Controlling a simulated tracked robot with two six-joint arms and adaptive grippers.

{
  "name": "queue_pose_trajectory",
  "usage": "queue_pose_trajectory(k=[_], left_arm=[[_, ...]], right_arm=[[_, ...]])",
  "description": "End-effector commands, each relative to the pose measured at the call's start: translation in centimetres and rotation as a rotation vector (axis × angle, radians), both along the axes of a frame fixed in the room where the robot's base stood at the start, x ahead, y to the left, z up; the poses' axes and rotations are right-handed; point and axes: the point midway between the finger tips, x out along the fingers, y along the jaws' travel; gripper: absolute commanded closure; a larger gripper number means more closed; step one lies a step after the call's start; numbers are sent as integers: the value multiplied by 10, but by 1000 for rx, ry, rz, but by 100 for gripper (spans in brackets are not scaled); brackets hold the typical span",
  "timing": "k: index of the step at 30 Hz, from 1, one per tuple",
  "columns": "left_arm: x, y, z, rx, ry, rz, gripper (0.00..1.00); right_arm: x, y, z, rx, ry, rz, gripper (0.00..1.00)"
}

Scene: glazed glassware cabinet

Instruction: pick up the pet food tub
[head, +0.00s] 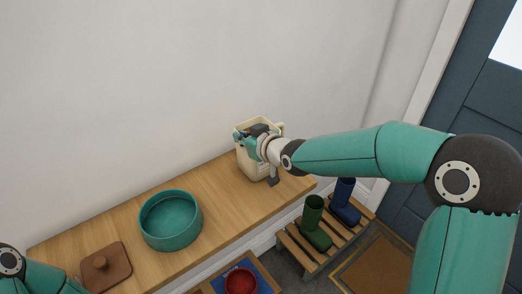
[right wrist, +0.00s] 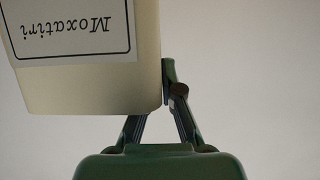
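The cream pet food tub (head: 250,165) stands at the right part of the wooden bench, against the wall, with its top open and a loop handle on its right. Whether its base touches the bench I cannot tell. In the right wrist view the tub (right wrist: 95,85) fills the upper left, its label upside down. My right gripper (head: 251,137) is at the tub's upper part. In the wrist view its fingers (right wrist: 160,85) slope together at the tub's edge and look shut on it; the tub hides one fingertip. Only part of my left arm shows, and its gripper is out of view.
A teal round bowl (head: 170,247) and a brown lid with a knob (head: 118,272) are on the bench to the left. Below are a slatted rack (head: 290,243) with green (head: 314,222) and blue boots (head: 345,203), and a red bowl (head: 240,282). Bench space between bowl and tub is clear.

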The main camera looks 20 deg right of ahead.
Motion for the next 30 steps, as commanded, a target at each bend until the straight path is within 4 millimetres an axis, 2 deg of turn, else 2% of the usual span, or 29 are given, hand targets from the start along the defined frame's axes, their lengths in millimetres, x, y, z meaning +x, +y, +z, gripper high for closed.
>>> queue_pose_trajectory(k=[17,23,30], left_arm=[[0,0,0,0,0,0,46],[0,0,-1,0,0,0,46],[0,0,-1,0,0,0,46]], right_arm=[[0,0,4,4,-2,-1,100],[0,0,13,2,-4,-1,100],[0,-1,33,3,-7,-2,100]])
